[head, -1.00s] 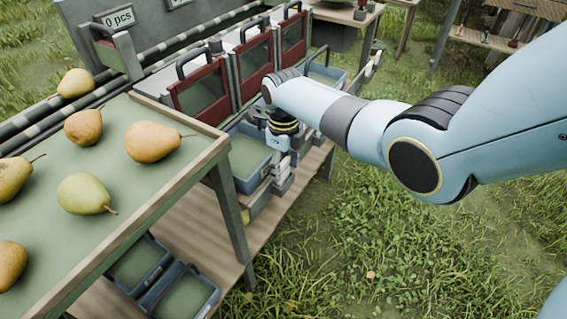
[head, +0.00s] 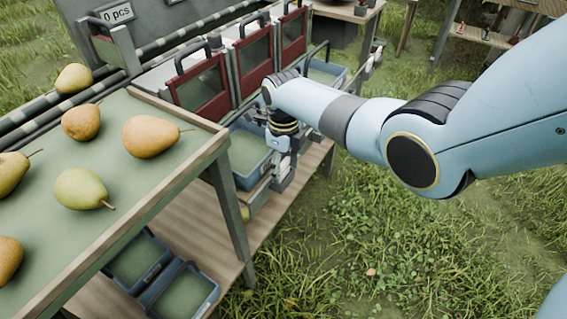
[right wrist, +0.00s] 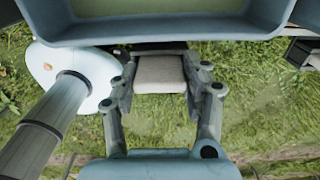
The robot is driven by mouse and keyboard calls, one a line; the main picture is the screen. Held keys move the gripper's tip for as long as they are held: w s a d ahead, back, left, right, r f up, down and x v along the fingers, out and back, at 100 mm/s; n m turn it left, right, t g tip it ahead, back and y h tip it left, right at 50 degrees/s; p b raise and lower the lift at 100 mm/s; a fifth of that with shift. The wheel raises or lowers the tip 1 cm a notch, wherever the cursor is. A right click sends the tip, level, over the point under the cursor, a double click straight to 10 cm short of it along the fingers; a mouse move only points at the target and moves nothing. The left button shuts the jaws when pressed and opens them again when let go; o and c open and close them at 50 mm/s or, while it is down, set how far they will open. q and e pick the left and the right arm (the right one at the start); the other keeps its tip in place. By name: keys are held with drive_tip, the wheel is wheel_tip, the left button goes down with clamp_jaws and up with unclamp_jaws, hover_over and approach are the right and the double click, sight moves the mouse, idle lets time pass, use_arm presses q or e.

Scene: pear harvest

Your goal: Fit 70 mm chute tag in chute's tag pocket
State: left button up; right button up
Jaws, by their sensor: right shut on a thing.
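My right gripper (head: 282,172) is in front of the bench, beside a blue crate (head: 236,176) under the red-framed chutes (head: 205,84). In the right wrist view my right gripper (right wrist: 164,82) is shut on a flat, light grey piece (right wrist: 160,70), which seems to be the chute tag. The piece lies between the fingers, just below the crate's blue rim (right wrist: 160,32). A dark strip runs along its far edge. Any print on the tag is not readable. I cannot make out the tag pocket, or whether the tag touches it. My left gripper is not in view.
Several pears (head: 150,137) lie on the green-topped table (head: 140,198) at the left. More blue crates (head: 181,292) stand on the lower shelf. Open grass lies to the right.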

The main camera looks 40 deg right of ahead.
drive_tip(key=o, duration=1.6)
drive_tip(key=shift+r, duration=0.1)
wheel_tip(320, 180, up, 6)
drive_tip(key=p, duration=0.6)
drive_tip(key=shift+p, duration=0.35)
